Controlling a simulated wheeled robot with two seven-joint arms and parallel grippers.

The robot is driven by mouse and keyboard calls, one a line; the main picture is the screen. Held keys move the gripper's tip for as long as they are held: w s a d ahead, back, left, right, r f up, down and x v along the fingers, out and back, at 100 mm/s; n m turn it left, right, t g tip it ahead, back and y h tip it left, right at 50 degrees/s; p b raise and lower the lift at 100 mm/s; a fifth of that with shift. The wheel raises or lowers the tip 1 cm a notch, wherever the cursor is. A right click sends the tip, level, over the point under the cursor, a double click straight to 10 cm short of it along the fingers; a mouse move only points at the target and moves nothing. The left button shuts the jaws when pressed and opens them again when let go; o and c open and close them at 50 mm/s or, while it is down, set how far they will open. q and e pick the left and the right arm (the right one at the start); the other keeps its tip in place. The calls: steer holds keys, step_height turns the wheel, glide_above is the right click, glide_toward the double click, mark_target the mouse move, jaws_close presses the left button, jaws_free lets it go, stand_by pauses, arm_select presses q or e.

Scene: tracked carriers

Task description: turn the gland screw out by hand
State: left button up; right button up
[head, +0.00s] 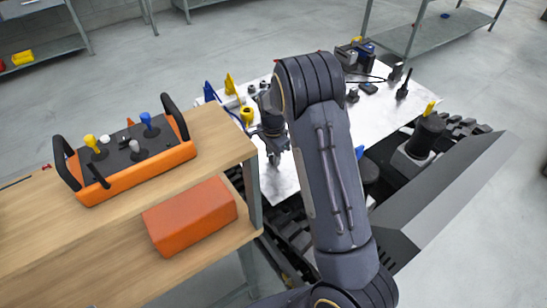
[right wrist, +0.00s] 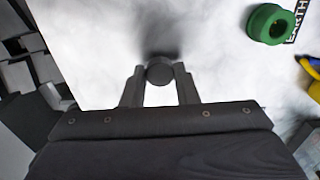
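My right gripper (head: 274,157) reaches down to the white plate (head: 296,181) in the head view. In the right wrist view its two fingers (right wrist: 160,84) stand either side of a small dark round knob, which I take for the gland screw (right wrist: 159,70). The fingers appear to touch its sides. The head view does not show the screw clearly, as my gripper and forearm cover that area. My left gripper is not in view.
A green ring (right wrist: 271,23) lies by an EARTH label. Yellow and blue fittings (head: 230,85) stand at the plate's far left edge. A wooden bench (head: 222,136) at left bears an orange control box (head: 138,180). A black tracked carrier (head: 420,140) stands at right.

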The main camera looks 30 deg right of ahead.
steer(key=c, duration=0.3)
steer(key=shift+f+n, duration=0.1)
steer(key=shift+n, duration=1)
steer(key=n+b, duration=0.1)
steer(key=n, duration=0.6)
steer(key=shift+n, duration=0.3)
steer(key=n+b, duration=0.1)
steer(key=n, duration=0.6)
steer(key=shift+n, duration=1.4)
